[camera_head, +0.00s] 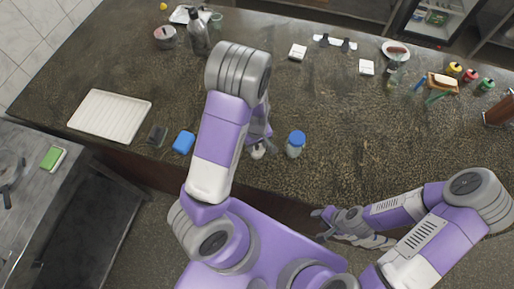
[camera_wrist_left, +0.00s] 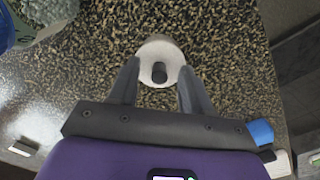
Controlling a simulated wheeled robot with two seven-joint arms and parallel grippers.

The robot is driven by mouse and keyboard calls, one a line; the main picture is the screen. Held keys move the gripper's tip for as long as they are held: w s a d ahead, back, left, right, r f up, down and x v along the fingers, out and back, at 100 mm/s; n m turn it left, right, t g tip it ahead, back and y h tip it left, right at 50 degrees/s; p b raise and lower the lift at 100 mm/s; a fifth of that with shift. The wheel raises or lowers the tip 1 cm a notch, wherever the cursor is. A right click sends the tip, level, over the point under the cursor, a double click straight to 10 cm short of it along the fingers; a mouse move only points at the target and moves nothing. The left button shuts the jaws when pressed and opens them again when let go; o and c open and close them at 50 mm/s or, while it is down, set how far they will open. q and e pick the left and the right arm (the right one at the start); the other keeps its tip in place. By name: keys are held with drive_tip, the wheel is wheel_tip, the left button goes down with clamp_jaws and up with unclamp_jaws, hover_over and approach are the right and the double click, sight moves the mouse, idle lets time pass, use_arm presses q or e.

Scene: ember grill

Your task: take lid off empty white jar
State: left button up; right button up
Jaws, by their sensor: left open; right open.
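A white round jar lid with a dark knob (camera_wrist_left: 160,72) shows from above in the left wrist view. In the head view the small white jar (camera_head: 258,152) stands near the counter's front edge, partly hidden by my left arm. My left gripper (camera_head: 262,143) is open, pointing down at the jar; its fingertips appear on either side of the lid in the wrist view, and I cannot tell their exact height above it. The jar's body and contents are hidden. My right gripper (camera_head: 322,222) is open and empty, off the counter's front edge.
A clear jar with a blue lid (camera_head: 295,143) stands just right of the white jar. Bottles and small items line the back; the counter's middle right is clear.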

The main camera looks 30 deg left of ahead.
use_arm(q)
clamp_jaws()
drive_tip(key=shift+r, duration=0.1)
